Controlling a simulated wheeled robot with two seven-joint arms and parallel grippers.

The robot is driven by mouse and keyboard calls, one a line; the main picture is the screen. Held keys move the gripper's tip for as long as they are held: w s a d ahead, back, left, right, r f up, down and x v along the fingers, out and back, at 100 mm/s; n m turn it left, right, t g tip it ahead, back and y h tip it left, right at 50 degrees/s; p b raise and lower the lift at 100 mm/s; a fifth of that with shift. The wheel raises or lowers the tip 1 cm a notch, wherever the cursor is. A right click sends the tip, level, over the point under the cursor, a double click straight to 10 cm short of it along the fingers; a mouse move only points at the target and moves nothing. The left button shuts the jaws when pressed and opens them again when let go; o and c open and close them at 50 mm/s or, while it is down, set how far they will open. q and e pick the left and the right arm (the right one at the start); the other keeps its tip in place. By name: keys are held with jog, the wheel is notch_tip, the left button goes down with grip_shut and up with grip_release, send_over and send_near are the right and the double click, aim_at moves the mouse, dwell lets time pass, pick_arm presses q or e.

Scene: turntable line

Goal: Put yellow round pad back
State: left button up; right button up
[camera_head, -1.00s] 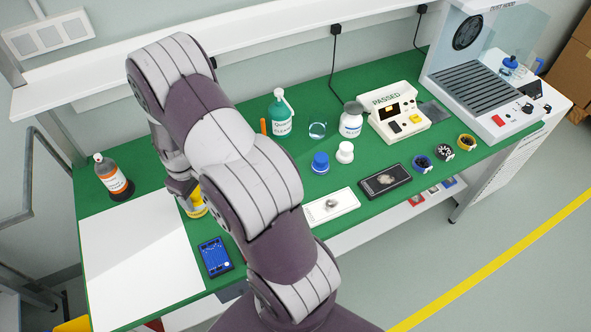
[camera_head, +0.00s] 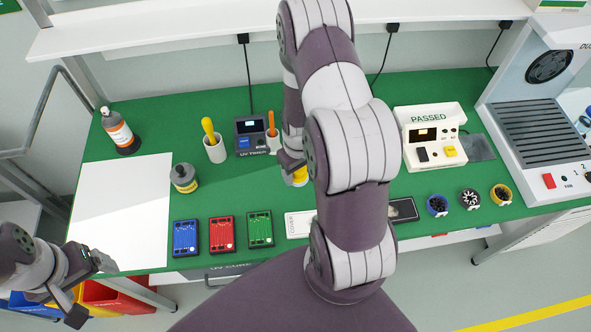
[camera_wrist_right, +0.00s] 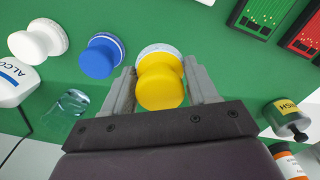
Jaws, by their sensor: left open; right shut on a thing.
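My right gripper (camera_wrist_right: 161,88) is shut on the yellow round pad (camera_wrist_right: 160,80), a yellow knob on a pale disc. In the head view the pad (camera_head: 299,178) shows partly below my right gripper (camera_head: 292,168); my arm hides much around it. In the right wrist view a blue round pad (camera_wrist_right: 97,58) and a white round pad (camera_wrist_right: 40,41) stand to its left in a row. I cannot tell whether the yellow pad touches the green mat. My left gripper (camera_head: 86,290) is open and empty, off the table's front left edge.
Blue (camera_head: 185,238), red (camera_head: 222,235) and green (camera_head: 260,230) boards lie near the front edge. A glass jar (camera_wrist_right: 68,103) is near the blue pad. The PASSED tester (camera_head: 430,135) is at right.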

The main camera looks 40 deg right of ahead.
jog(key=w+f, duration=0.1)
jog(key=w+d+f, duration=0.1)
jog(key=shift+w, duration=0.35)
notch_tip(320, 180, down, 3)
jog(key=shift+a+f+p, duration=0.15)
jog(key=shift+f+p, duration=0.05)
jog(key=shift+p, duration=0.6)
jog(key=shift+w+f, duration=0.2)
jog(key=shift+f, duration=0.25)
jog(key=o, duration=0.7)
jog(key=shift+s, duration=0.1)
pick_arm(q)
jog(key=shift+s+d+r, duration=0.1)
jog(key=shift+d+r, duration=0.2)
jog(key=shift+r, duration=0.55)
pick_arm(e)
jog(key=o, duration=0.3)
